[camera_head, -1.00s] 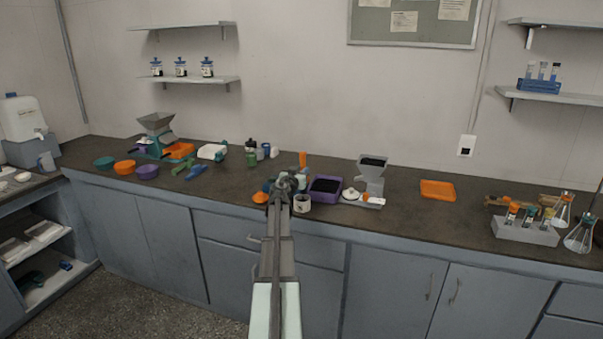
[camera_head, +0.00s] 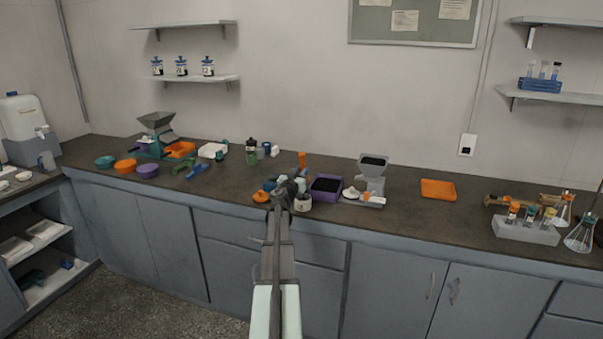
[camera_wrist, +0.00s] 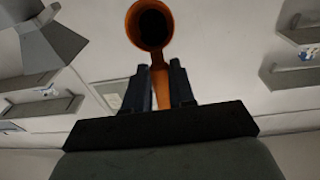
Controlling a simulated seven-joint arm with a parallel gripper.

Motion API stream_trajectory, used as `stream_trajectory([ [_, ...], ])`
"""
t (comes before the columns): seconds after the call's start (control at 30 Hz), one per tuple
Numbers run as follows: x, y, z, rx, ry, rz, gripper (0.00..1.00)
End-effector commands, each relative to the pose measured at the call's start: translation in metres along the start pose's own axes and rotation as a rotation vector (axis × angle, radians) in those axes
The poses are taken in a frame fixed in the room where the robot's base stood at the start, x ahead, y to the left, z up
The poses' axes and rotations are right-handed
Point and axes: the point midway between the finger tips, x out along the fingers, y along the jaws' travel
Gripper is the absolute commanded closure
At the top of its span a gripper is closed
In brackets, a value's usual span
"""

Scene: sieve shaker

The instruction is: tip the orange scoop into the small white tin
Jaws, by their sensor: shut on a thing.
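The orange scoop (camera_wrist: 150,41) is held by its handle between the two dark fingers of my gripper (camera_wrist: 159,84) in the wrist view. Its round cup sticks out beyond the fingertips, with its mouth facing the camera. The inside looks dark; I cannot tell powder from shadow. In the head view my gripper (camera_head: 290,184) is above the front part of the bench. The small white tin (camera_head: 302,204) stands just right of and below it in the picture, partly hidden by my arm. I cannot surely pick the scoop out from other orange things there.
A purple tray (camera_head: 325,189) of dark material is right of the tin. A green bottle (camera_head: 251,151) is behind. Bench is clear beside the orange tray (camera_head: 438,190).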

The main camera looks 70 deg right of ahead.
Motion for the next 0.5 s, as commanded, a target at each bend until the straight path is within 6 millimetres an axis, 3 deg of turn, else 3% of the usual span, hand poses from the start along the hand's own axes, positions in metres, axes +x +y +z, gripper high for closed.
stream_trajectory([
  [0.5, 0.0025, 0.0007, -0.0018, 0.001, -0.021, 0.005, 1.00],
])
